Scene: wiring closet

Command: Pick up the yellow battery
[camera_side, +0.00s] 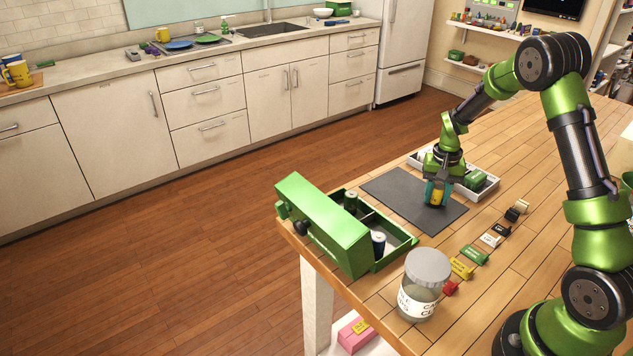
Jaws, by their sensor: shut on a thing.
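My gripper (437,191) points down over the dark grey mat (383,187) on the wooden table. It is shut on the yellow battery (436,196), which shows as a yellow patch between the teal fingers. The fingers hide much of the battery. Its lower end is at or just above the mat; I cannot tell whether it touches.
A green box (335,232) with an open lid and cylinders inside stands at the table's left edge. A lidded jar (424,285) stands in front. Several small coloured blocks (474,254) line the mat's right side. A white tray (489,184) lies behind my gripper.

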